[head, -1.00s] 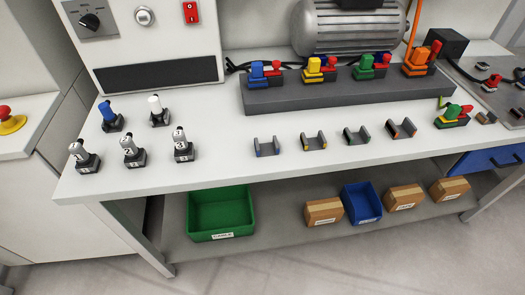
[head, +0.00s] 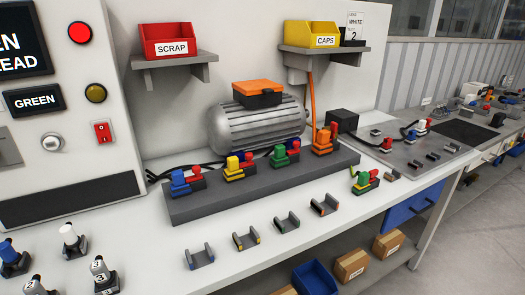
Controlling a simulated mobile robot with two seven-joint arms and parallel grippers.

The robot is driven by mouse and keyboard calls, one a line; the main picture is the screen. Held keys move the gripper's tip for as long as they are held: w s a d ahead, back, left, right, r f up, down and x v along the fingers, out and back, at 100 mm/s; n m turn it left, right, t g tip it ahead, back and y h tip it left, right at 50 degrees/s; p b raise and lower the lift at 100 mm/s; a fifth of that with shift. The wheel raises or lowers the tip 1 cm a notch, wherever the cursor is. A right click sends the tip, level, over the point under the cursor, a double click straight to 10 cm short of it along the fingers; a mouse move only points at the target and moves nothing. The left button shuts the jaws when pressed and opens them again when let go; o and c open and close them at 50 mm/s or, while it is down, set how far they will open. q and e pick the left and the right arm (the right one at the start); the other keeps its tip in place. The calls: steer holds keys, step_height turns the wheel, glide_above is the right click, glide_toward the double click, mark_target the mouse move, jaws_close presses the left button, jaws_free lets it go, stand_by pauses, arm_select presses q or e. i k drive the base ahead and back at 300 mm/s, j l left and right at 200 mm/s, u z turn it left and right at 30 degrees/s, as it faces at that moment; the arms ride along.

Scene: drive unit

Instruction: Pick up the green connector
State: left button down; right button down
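Two connectors with green bodies show in the head view. One green connector (head: 280,155) sits on the long dark grey block (head: 210,207), between the yellow connector (head: 234,169) and the orange connector (head: 322,142). A red part stands beside it. Another green connector (head: 364,182), also with a red part, stands on the white bench to the right of the block's end. A blue connector (head: 180,183) is at the block's left end. Neither of my grippers is in view.
Several open grey cradles, one being (head: 287,222), stand on the bench in front of the block. A motor (head: 258,128) is behind it. Numbered knobs, one being (head: 103,275), stand at lower left. The bench (head: 330,225) is clear between block and cradles.

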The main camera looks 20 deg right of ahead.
mark_target(280, 155)
steer(key=i+l+u, duration=0.15)
steer(key=l+u, duration=0.15)
steer(key=l, duration=0.5)
steer(key=l+u, duration=0.35)
steer(key=l, duration=0.5)
